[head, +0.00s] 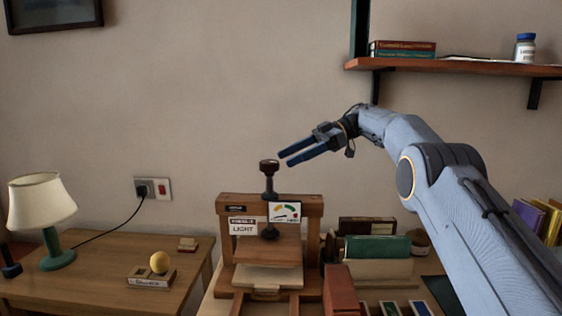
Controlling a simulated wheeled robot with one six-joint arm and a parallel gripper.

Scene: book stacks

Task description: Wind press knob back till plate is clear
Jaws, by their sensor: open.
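The wooden press (313,235) stands on the table in the lower middle of the head view. Its dark knob (269,166) tops an upright screw above the crossbeam. The press plate (268,251) hangs under the screw, with a pale block or stack (268,278) below it; I cannot tell if they touch. A "LIGHT" label and a small dial (286,212) with coloured bands are on the front. My gripper (281,159) is open and empty, its fingers pointing left, close to the right of the knob and slightly above it.
Books and boxes (378,247) crowd the right of the press. A wall shelf (460,68) with books and a jar (525,47) is above right.

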